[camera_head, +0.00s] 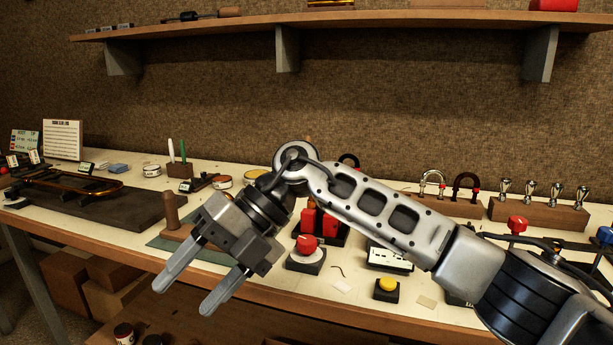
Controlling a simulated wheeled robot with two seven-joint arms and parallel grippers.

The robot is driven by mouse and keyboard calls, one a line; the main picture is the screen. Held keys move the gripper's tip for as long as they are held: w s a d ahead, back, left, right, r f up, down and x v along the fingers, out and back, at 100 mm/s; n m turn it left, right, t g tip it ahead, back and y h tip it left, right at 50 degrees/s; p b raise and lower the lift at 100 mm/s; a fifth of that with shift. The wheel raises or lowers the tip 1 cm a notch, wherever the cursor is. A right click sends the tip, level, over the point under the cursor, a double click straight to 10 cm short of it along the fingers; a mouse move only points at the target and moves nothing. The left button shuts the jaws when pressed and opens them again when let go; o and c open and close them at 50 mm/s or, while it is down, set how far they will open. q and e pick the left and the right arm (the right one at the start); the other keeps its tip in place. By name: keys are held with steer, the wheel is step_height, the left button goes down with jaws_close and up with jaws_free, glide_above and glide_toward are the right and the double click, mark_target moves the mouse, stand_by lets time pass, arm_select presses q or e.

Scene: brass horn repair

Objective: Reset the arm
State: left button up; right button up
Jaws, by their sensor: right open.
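My right arm reaches in from the right across the middle of the head view. My right gripper (204,287) is open and empty, with its two grey fingers apart and pointing down and to the left. It hangs in front of the workbench's front edge, and the fingertips touch nothing that I can see. My left gripper is not in view. The arm hides part of the bench top behind it.
The workbench (118,222) holds a brass horn (72,184) on a dark mat at left, a red button (306,243), a yellow button (388,286) and a wooden block with several mouthpieces (540,212). A shelf (350,20) runs above. Boxes (105,285) stand below.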

steer(key=s+a+r+m+g+y, duration=0.1)
steer(key=s+a+m+g+y, duration=0.1)
steer(key=s+a+g+y, duration=0.3)
steer(key=w+d+f+m+t+p, duration=0.1)
steer(key=w+d+f+m+t, duration=0.2)
steer(key=d+m+t, duration=0.5)
steer(key=w+d+f+m+t, duration=0.3)
steer(key=m+t, duration=0.8)
steer(key=m, duration=0.1)
steer(key=w+d+f+m+t+p, duration=0.1)
steer(key=w+d+f+m+t, duration=0.2)
steer(key=d+m+t, duration=0.45)
steer(key=s+d+f+m+g+h, duration=0.2)
steer(key=s+d+f+m+h, duration=0.3)
steer(key=s+f, duration=0.3)
steer(key=s+d+f+m+g+h, duration=0.3)
steer(key=s+d+f+m+h, duration=0.2)
steer(key=f, duration=0.7)
steer(key=s+d+m, duration=0.1)
steer(key=s+d, duration=0.1)
steer(key=d, duration=0.1)
steer(key=shift+s+d+f+p, duration=0.3)
steer(key=shift+s+f, duration=0.1)
